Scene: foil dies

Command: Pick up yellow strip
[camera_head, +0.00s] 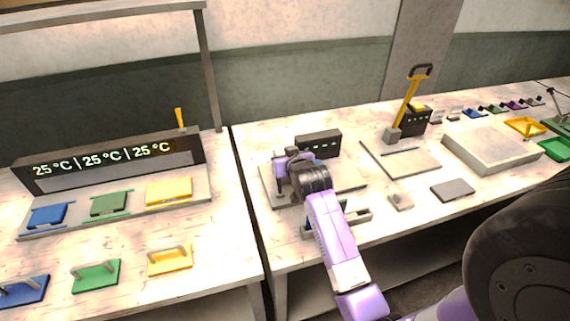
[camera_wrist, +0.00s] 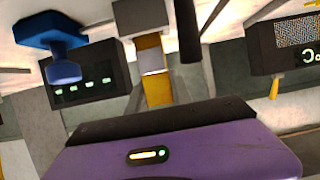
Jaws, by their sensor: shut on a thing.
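My gripper (camera_head: 285,172) is over the grey plate (camera_head: 348,182) on the right-hand table, in front of a dark box with lights (camera_head: 320,143). I cannot make the strip out in the head view, where my wrist covers that spot.
A blue knob-shaped part (camera_wrist: 62,45) is close by in the wrist view. Blue (camera_head: 47,215), green (camera_head: 108,204) and yellow (camera_head: 168,191) plates sit under a temperature display (camera_head: 105,160). A pale slab (camera_head: 490,147) lies right.

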